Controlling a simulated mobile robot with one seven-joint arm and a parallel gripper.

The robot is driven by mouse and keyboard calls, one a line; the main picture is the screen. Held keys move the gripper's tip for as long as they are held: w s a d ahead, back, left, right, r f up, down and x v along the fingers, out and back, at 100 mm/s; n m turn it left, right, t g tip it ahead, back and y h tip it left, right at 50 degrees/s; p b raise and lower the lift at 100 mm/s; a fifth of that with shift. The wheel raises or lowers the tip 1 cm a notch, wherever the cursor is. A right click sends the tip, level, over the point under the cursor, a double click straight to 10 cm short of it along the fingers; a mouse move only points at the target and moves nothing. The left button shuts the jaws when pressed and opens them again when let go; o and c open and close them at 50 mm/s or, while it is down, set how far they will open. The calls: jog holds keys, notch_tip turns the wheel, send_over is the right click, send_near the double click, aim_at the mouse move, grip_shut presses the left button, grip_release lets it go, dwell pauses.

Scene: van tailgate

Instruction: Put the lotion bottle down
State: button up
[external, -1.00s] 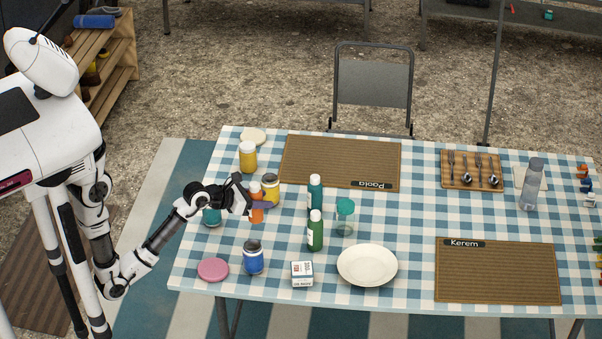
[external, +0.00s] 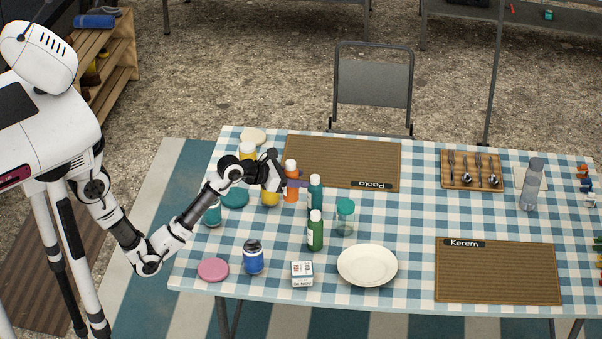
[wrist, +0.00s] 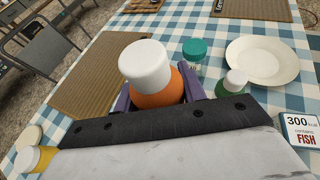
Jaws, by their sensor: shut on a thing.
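The lotion bottle, which I take to be the orange one with a white cap (external: 291,189), is upright in my gripper (external: 293,183). In the wrist view the orange bottle (wrist: 155,98) sits between the purple fingers, which close on its sides. It is near the left front corner of Paola's placemat (external: 340,160), just left of the teal bottle (external: 315,192). I cannot tell whether its base touches the table; the wrist view hides the base.
A green bottle (external: 315,232) and a teal-lidded jar (external: 345,222) stand to the right. A yellow jar (external: 270,198) is close on the left. A white plate (external: 367,265), small box (external: 302,274) and blue jar (external: 253,259) are nearer the front. Much of Paola's placemat is bare.

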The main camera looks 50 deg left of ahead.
jog(key=w+d+r+m+h+b, duration=0.1)
jog(key=w+d+r, duration=0.2)
jog(key=w+d, duration=0.35)
notch_tip(320, 180, up, 7)
jog(key=m+g+h+b, duration=0.2)
jog(key=m+g+h, duration=0.1)
jog(key=m+h, duration=0.1)
send_over(379, 277)
notch_tip(379, 277, down, 20)
jog(key=p, duration=0.2)
jog(key=shift+r+p, duration=0.25)
jog(key=shift+p, duration=0.15)
jog(key=shift+f, duration=0.3)
jog(key=o, duration=1)
jog(key=shift+f, duration=0.1)
jog(key=shift+o, duration=0.2)
